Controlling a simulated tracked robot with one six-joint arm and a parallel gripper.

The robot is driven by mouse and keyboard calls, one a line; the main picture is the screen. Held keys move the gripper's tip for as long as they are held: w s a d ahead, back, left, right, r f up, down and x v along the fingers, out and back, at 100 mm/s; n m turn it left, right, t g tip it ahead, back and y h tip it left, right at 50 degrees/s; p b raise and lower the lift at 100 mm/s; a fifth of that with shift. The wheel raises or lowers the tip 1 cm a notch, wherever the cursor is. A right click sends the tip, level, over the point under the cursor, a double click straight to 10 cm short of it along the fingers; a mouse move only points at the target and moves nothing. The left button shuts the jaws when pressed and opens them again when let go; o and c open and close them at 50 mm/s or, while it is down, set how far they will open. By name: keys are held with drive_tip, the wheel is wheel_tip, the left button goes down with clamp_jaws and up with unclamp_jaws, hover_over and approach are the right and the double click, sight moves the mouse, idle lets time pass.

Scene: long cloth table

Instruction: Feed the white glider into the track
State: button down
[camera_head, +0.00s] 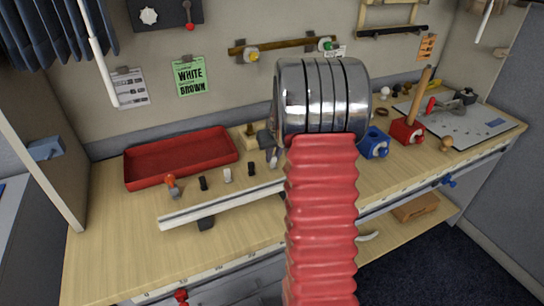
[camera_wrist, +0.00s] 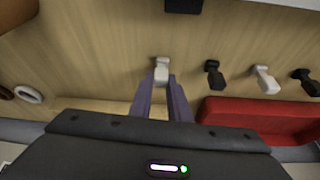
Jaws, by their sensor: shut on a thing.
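A white glider (camera_wrist: 162,70) sits between the fingertips of my gripper (camera_wrist: 161,82), which is shut on it. It also shows in the head view (camera_head: 273,158), just left of my arm. Whether it touches the bench cannot be told. A second white glider (camera_wrist: 266,80) stands to the right in the wrist view, between two black gliders (camera_wrist: 214,75). The white track (camera_head: 200,208) runs along the front of the bench in the head view; my arm hides its right part.
A red tray (camera_head: 140,177) lies behind the gliders. An orange-topped piece (camera_head: 171,185) stands near the track's left end. Right of my arm are a blue block (camera_head: 375,143), a red block with a wooden handle (camera_head: 405,131) and a grey board (camera_head: 480,124). The bench's left front is clear.

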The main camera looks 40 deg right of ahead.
sight(274, 156)
drive_tip(key=shift+r, duration=3.5)
drive_tip(key=shift+s, duration=0.15)
